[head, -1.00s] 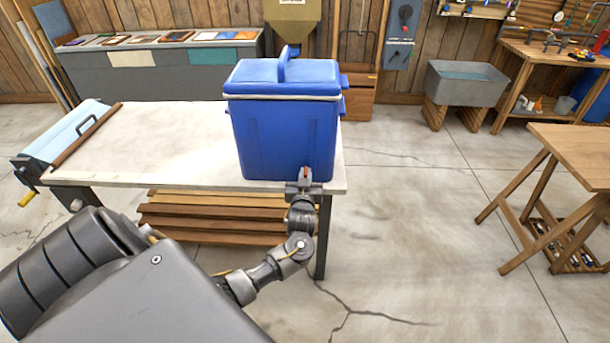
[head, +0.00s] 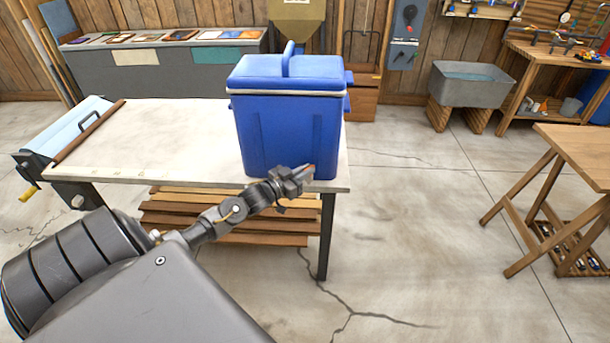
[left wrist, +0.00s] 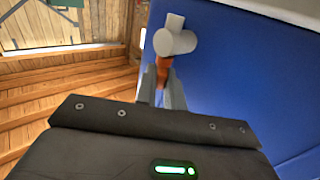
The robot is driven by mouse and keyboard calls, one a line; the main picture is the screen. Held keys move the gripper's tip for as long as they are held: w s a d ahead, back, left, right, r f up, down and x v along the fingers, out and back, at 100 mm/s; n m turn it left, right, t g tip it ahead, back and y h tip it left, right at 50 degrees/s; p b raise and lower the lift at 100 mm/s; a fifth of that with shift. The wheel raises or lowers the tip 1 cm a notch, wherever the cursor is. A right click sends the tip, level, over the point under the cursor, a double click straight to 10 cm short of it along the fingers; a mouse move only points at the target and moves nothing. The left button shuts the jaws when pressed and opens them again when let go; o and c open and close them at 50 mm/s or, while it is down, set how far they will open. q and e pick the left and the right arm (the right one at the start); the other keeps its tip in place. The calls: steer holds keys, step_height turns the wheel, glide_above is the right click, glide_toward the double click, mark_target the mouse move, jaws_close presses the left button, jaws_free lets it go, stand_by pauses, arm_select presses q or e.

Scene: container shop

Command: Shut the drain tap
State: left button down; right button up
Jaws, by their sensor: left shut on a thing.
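A blue cooler box (head: 285,125) with a lid and a top handle stands at the right front corner of the pale-topped table (head: 150,150). My left gripper (head: 304,173) is at the low front of the cooler. In the left wrist view its two fingers (left wrist: 162,88) are shut on the orange tap lever (left wrist: 164,70). The grey tap body (left wrist: 175,38) sticks out from the cooler's blue wall just beyond the fingertips. In the head view only an orange bit of the lever (head: 309,167) shows, slanting to the right. My right gripper is out of view.
A roller machine (head: 65,135) is at the table's left end. Stacked planks (head: 225,215) lie under the table. A wooden trestle table (head: 580,155) stands at the right, with open floor (head: 410,230) between.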

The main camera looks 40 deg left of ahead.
arm_select(q)
steer(key=m+h+b, duration=0.1)
steer(key=h, duration=0.1)
steer(key=m+g+h+b, duration=0.1)
steer(key=m+h+b, duration=0.1)
steer(key=h, duration=0.1)
steer(key=shift+w+a+f+g, duration=0.1)
steer(key=shift+a+f+g, duration=0.1)
steer(key=shift+g, duration=0.1)
steer(key=shift+r+m+g+h+b, duration=0.2)
steer(key=shift+m+g+h+b, duration=0.2)
steer(key=shift+m+h+b, duration=0.35)
steer(key=c, duration=1.5)
jaws_free()
steer(key=shift+d, duration=0.1)
